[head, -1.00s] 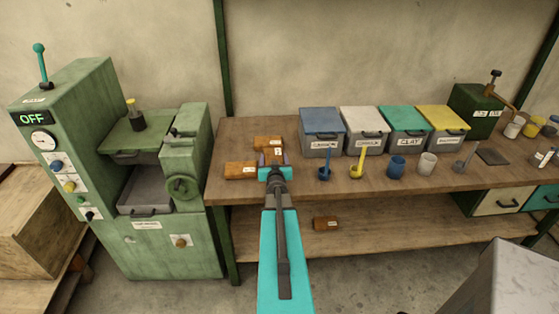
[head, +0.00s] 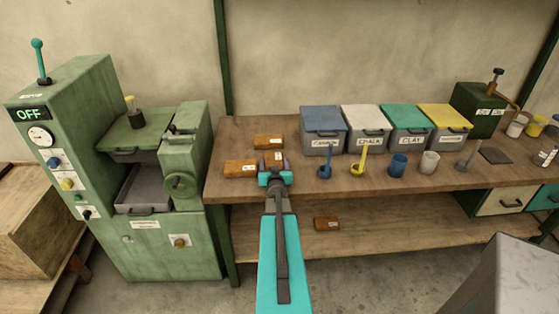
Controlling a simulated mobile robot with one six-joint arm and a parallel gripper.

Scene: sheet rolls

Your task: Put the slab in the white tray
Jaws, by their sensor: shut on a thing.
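Several brown slabs with small white labels are in view. One slab (head: 240,168) lies at the left of the bench top, and another slab (head: 268,141) lies behind it. A third slab (head: 274,157) is between the fingers of my gripper (head: 274,166), which is shut on it. My gripper partly hides this slab, and I cannot tell whether it still touches the bench. A further slab (head: 326,223) lies on the lower shelf. I cannot make out a white tray.
The wooden bench (head: 300,184) carries lidded bins (head: 322,130), scoops and cups (head: 398,163) to the right. A green machine (head: 150,240) with a grey metal tray (head: 143,193) stands left. A pale grey block-shaped surface (head: 510,280) is at the lower right.

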